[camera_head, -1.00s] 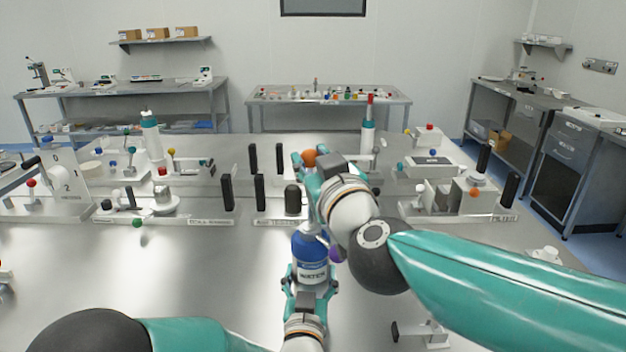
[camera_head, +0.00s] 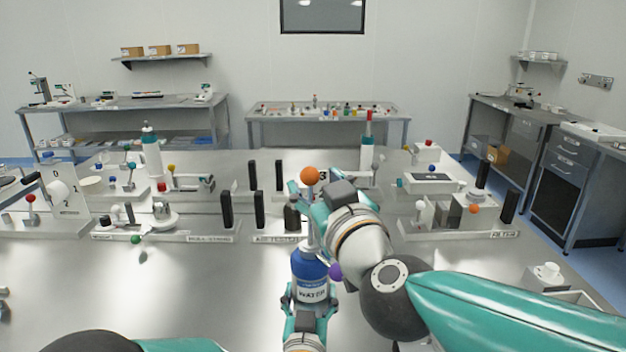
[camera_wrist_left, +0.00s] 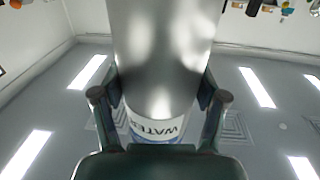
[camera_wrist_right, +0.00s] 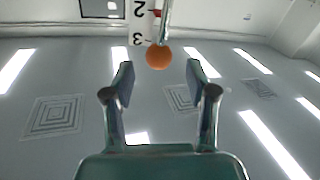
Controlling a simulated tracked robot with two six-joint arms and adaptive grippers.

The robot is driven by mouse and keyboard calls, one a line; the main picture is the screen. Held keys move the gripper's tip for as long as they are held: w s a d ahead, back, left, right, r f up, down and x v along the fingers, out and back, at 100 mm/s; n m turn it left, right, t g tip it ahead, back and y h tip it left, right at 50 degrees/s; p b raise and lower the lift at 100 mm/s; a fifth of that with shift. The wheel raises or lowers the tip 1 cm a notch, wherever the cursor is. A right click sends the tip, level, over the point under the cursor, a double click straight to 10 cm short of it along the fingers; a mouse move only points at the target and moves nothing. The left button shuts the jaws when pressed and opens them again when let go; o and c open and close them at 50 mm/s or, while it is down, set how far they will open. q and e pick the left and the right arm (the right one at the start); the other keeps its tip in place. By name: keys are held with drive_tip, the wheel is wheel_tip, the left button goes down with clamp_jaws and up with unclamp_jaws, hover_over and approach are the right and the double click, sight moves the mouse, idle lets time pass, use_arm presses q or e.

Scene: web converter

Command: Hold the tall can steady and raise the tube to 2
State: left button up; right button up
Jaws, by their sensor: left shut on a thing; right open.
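The tall can (camera_head: 311,287) is blue with a WATER label and stands upright in the front middle of the head view. My left gripper (camera_head: 309,312) is shut around its body; in the left wrist view the can's grey metal side (camera_wrist_left: 165,60) fills the space between the fingers. An orange ball (camera_head: 310,176) stands above the can beside a numbered scale. In the right wrist view, the white scale (camera_wrist_right: 142,20) shows 2 and 3, with a grey rod beside it. My right gripper (camera_wrist_right: 160,72) is open, with the orange ball just beyond its fingertips. The arm partly hides the tube.
A purple ball (camera_head: 335,271) sits at the can's right side. Black posts (camera_head: 259,209) stand behind to the left, and a labelled filter station (camera_head: 470,215) is at the right. The bare table (camera_head: 180,285) at left front is clear.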

use_arm(q)
drive_tip(key=shift+s+f, duration=0.1)
drive_tip(key=shift+f, duration=0.5)
use_arm(e)
drive_tip(key=v, duration=0.9)
drive_tip(key=shift+s, duration=0.25)
use_arm(q)
drive_tip(key=shift+r, duration=0.35)
use_arm(e)
drive_tip(key=shift+w+d+f, duration=0.1)
drive_tip(key=shift+w+f, duration=0.05)
drive_tip(key=shift+f, duration=0.05)
use_arm(q)
drive_tip(key=o, duration=1.7)
drive_tip(key=shift+r, duration=0.25)
